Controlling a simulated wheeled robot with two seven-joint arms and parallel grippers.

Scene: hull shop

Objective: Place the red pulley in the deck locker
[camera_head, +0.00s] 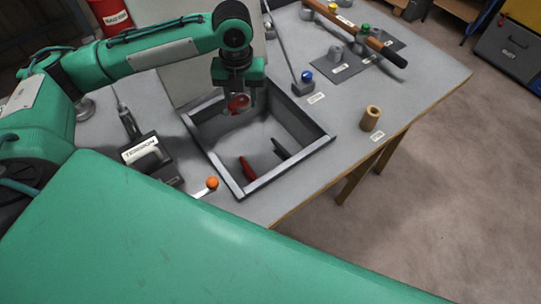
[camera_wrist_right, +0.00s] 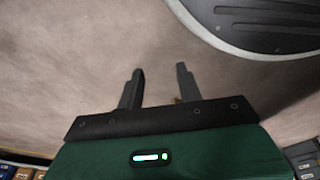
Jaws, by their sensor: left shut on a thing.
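The red pulley (camera_head: 238,103) is in my left gripper (camera_head: 237,95), which is shut on it and points down over the back left part of the deck locker. The deck locker (camera_head: 317,147) is an open grey box set in the bench, with its pale lid raised behind it. Inside it lie a red item (camera_head: 247,169) and a dark item (camera_head: 281,148). The pulley appears to be at about rim height; its exact height over the floor is hard to tell. My right gripper (camera_wrist_right: 160,85) is open and empty over bare floor in the right wrist view.
A device labelled TENSION (camera_head: 150,158) and an orange-knobbed lever (camera_head: 211,184) stand left of the locker. A blue-knobbed lever (camera_head: 306,76) and a tan cylinder (camera_head: 370,118) stand to its right. A grey plate (camera_head: 350,66) with fittings lies farther back. The bench's right corner is clear.

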